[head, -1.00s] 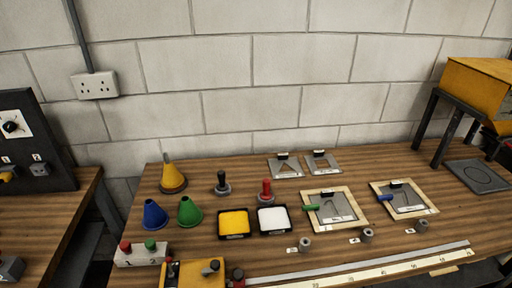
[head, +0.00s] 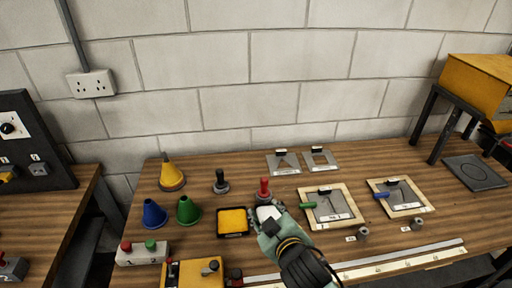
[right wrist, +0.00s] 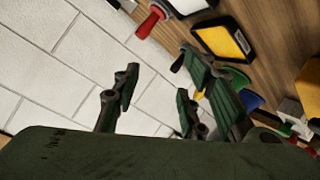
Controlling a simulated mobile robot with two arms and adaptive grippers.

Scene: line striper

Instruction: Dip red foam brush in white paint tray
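The red foam brush (head: 263,186) stands upright in a small dark holder behind the paint trays. It also shows at the top of the right wrist view (right wrist: 152,20). The white paint tray (head: 268,212) is largely hidden by my right gripper in the head view; part of it shows at the top edge of the right wrist view (right wrist: 190,5). My right gripper (head: 270,222) is over the white tray's area, in front of the red brush. In the right wrist view its fingers (right wrist: 162,82) are spread apart with nothing between them. My left gripper is out of view.
The yellow paint tray (head: 233,221) is just left of the white one. A black-handled brush (head: 221,180) stands left of the red one. Green (head: 188,211), blue (head: 154,214) and yellow (head: 171,174) cones stand left. Framed stencils (head: 330,208) lie right.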

